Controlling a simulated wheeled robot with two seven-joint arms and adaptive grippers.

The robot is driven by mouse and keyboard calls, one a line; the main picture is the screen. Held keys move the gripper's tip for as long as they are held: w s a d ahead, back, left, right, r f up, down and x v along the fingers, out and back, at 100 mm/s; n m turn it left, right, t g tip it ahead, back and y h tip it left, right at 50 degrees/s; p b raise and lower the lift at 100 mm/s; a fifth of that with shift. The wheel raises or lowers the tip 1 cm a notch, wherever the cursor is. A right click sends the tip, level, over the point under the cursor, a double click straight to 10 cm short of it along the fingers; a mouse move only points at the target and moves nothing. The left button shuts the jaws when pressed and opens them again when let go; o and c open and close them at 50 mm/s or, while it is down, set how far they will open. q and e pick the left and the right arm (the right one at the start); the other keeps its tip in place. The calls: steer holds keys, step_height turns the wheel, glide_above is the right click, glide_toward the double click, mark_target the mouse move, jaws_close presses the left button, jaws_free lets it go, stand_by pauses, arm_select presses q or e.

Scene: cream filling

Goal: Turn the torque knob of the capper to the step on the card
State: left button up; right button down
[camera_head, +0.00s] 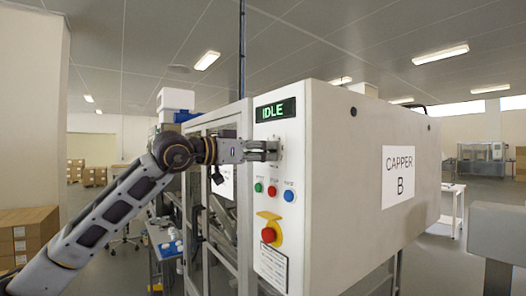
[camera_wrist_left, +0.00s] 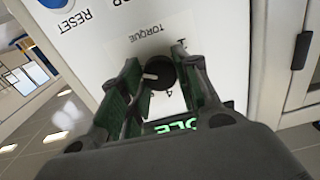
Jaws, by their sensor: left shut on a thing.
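The capper (camera_head: 345,125) is a large pale box with a CAPPER B sign on its side. My left gripper (camera_head: 277,151) reaches its narrow front panel from the left, just below the green IDLE display (camera_head: 276,110). In the left wrist view the black round torque knob (camera_wrist_left: 161,71) with a white pointer mark sits between the fingers of my left gripper, which is shut on it. The TORQUE label (camera_wrist_left: 147,33) appears upside down beside it. Scale marks around the knob are partly hidden by the fingers. A printed notice (camera_head: 270,267) is low on the panel, its text too small to read.
Green (camera_head: 258,187), red (camera_head: 272,190) and blue (camera_head: 289,195) buttons are below the gripper. A red emergency stop (camera_head: 268,234) on a yellow plate is lower. A framed machine section stands left of the panel. Cardboard boxes (camera_head: 30,232) are at far left.

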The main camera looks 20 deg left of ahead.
stand_by(0.3)
arm_select(q)
steer(key=o, duration=1.1)
steer(key=shift+c, duration=0.2)
steer(key=v, duration=1.2)
stand_by(0.7)
